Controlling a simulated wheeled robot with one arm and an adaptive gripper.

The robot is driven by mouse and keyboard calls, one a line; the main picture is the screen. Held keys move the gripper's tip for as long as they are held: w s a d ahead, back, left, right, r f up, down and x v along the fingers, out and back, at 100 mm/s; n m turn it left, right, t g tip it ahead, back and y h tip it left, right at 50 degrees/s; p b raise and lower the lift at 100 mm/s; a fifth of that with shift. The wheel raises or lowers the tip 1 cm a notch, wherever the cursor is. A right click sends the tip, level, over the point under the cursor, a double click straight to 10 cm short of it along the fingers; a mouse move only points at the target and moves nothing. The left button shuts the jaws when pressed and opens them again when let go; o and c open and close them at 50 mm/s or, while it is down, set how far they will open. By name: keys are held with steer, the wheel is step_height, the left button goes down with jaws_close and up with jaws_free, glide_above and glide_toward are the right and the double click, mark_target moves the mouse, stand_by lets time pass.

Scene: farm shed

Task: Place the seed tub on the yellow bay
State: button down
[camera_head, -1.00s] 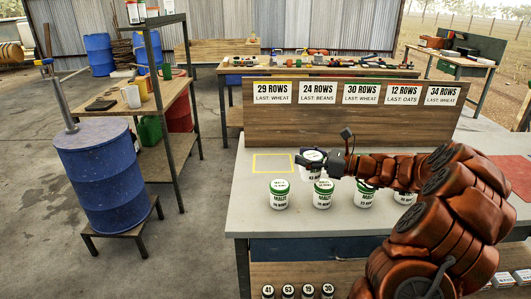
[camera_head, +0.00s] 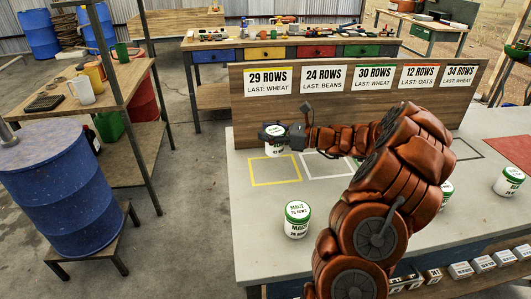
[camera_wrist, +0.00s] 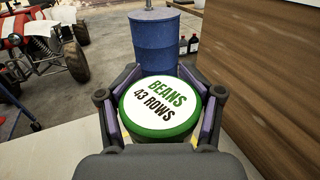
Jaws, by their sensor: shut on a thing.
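My gripper (camera_head: 273,132) is shut on a white seed tub (camera_head: 275,147) with a green-rimmed lid. In the wrist view the lid of this tub (camera_wrist: 160,103) reads "BEANS 43 ROWS", with finger pads on both sides of it. In the head view the tub is upright, at the back edge of the yellow bay (camera_head: 275,173), toward the sign board. The yellow bay is an empty outlined rectangle on the grey bench. I cannot tell whether the tub's base touches the bench.
A maize tub (camera_head: 297,220) stands in front of the yellow bay. More tubs stand to the right, such as one at the far right (camera_head: 508,182). A pale-outlined bay (camera_head: 322,167) lies right of the yellow one. A sign board (camera_head: 350,110) rises behind. A blue barrel (camera_head: 70,200) stands left.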

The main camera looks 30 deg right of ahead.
mark_target(267, 149)
steer(key=shift+f, duration=3.3)
steer(key=shift+f, duration=0.15)
steer(key=shift+c, duration=0.9)
jaws_free()
steer(key=shift+s+d, duration=0.1)
steer(key=shift+s, duration=0.05)
steer(key=v, duration=1.1)
steer(key=shift+s+d+b, duration=0.25)
steer(key=shift+b, duration=0.15)
steer(key=shift+r, duration=0.25)
